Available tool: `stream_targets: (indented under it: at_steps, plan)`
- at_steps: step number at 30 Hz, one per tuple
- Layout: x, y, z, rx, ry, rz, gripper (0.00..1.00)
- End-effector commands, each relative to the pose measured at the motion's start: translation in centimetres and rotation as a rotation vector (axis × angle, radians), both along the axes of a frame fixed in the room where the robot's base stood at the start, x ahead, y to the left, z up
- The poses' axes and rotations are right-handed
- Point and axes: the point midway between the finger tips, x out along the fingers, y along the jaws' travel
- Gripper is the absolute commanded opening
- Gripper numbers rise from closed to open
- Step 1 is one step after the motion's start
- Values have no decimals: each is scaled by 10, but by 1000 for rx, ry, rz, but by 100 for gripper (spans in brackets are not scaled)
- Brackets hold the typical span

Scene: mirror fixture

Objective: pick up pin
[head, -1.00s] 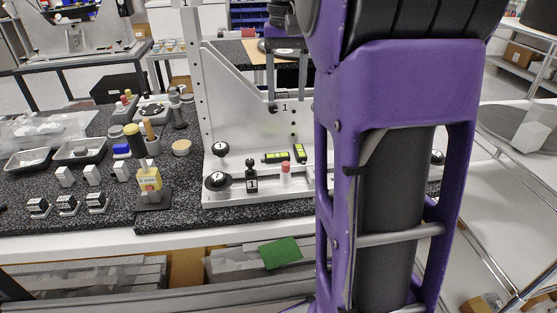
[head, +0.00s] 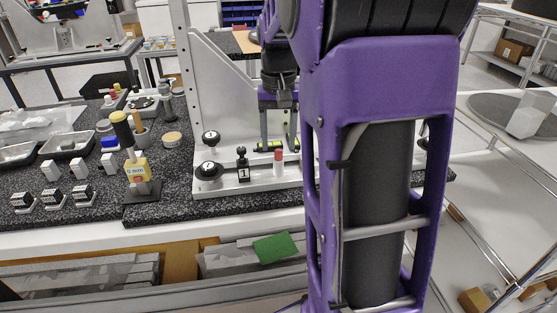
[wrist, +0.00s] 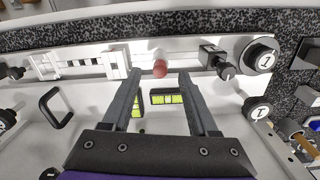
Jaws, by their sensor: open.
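The pin (head: 278,162), a small white cylinder with a red top, stands upright on the ledge of the metal fixture (head: 225,110) in the head view. In the wrist view the red-topped pin (wrist: 160,68) shows just beyond the fingertips, between them left to right. My gripper (head: 279,146) is open and points down, with its fingers close to the pin's top in the head view. In the wrist view the gap between the fingers (wrist: 160,76) is empty. I cannot tell the exact height of the tips over the pin.
A black clamp (head: 243,165) and round black knobs (head: 208,171) stand left of the pin. A yellow-green level (wrist: 167,97) is close behind the fingers.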

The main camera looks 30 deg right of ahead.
Motion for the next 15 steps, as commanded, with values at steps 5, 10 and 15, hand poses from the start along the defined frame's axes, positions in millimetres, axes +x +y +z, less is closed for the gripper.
stream_targets:
  at_steps: [5,10,15]
  plan:
    - [-1,0,-21,1,2,-1,60]
    - [0,0,-22,0,-1,0,60]
    - [0,0,-22,0,0,0,45]
